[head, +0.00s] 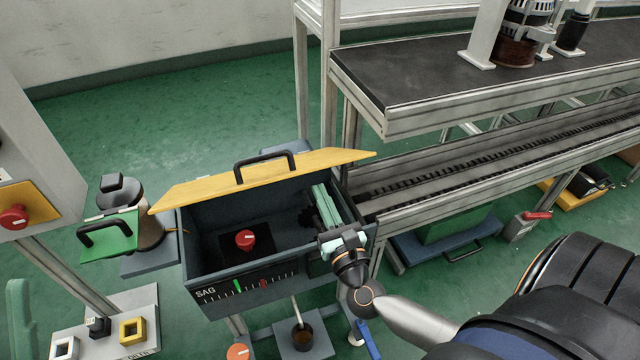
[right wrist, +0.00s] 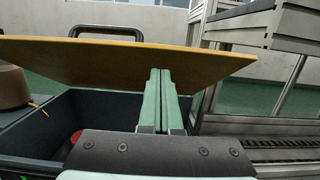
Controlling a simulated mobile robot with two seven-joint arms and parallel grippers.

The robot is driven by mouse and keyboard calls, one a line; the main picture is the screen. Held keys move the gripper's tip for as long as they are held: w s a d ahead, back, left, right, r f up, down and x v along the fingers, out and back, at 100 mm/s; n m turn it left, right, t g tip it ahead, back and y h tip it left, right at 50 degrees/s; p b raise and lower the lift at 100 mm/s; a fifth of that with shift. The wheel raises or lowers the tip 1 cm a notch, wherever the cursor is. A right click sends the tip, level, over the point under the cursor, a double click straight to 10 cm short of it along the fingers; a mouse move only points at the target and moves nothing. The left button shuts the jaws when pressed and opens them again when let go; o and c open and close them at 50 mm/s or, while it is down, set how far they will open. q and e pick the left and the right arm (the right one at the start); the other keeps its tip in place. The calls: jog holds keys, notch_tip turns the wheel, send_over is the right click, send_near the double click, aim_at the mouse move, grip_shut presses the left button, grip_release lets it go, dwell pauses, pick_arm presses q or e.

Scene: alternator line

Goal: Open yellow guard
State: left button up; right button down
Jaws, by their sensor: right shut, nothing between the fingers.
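The yellow guard (head: 200,187) is a flat lid with a black handle (head: 264,161). It stands raised and tilted over the dark box marked SAG (head: 215,278), whose inside shows. My right gripper (head: 322,192) is at the right end of the box, its green fingers shut with nothing between them. In the right wrist view the shut fingers (right wrist: 160,75) overlap the guard's face (right wrist: 100,58), and the handle (right wrist: 105,32) shows beyond its top edge. I cannot tell whether the fingertips touch the guard. My left gripper is not in view.
A red knob (head: 245,238) sits inside the box. A conveyor frame (head: 390,115) stands close to the right and behind. A green plate with a black handle (head: 108,233) and a control cabinet with a red button (head: 13,217) are at left.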

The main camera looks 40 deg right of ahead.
jog(key=shift+w+d+r, duration=0.15)
jog(key=shift+w+r, duration=0.45)
jog(key=shift+r, duration=0.35)
jog(key=shift+r+p, duration=0.1)
jog(key=shift+p, duration=0.3)
